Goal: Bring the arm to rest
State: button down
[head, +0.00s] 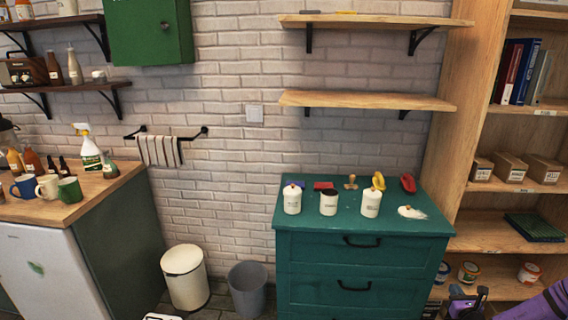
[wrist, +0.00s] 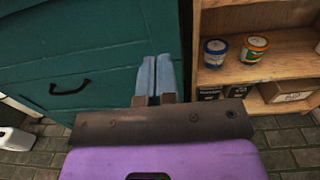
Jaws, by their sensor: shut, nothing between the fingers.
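My gripper (wrist: 153,78) shows in the wrist view with its two light-blue fingers pressed together and nothing between them. It hangs in front of the green drawer cabinet (wrist: 85,65), near the cabinet's right edge, and touches nothing that I can see. In the head view only part of my purple arm shows at the bottom right corner, and the fingertips cannot be made out there.
The green cabinet top holds white jars (head: 328,203), a stamp (head: 351,182) and a white spill (head: 411,212). A wooden shelf unit (head: 453,130) with paint cans (wrist: 255,48) stands close on the right. Bins (head: 186,277) stand left on the floor.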

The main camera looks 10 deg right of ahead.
jog(key=w+a+r+n+y, duration=0.2)
jog(key=w+r+n+y, duration=0.15)
jog(key=r, duration=0.25)
jog(key=w+a+r+n+y, duration=0.2)
jog(key=a+r+n+y, duration=0.1)
jog(key=r+y, duration=0.15)
jog(key=a+r+n+g+y, duration=0.95)
jog(key=a+r+n, duration=0.75)
jog(key=a+r, duration=0.65)
jog(key=s+a+r+n+g+h, duration=0.7)
jog(key=s+a+r+n, duration=0.3)
jog(key=s+r, duration=0.4)
jog(key=s+r+n+t+h, duration=0.2)
jog(key=s+r+h, duration=0.1)
jog(key=s, duration=0.5)
jog(key=s+a+r+n+t+h, duration=0.1)
jog(key=s+r+n+t+h, duration=0.1)
jog(key=s+r, duration=0.4)
jog(key=shift+s+a+r+n+h, duration=0.25)
jog(key=shift+s+n+h, duration=0.35)
jog(key=shift+s, duration=0.35)
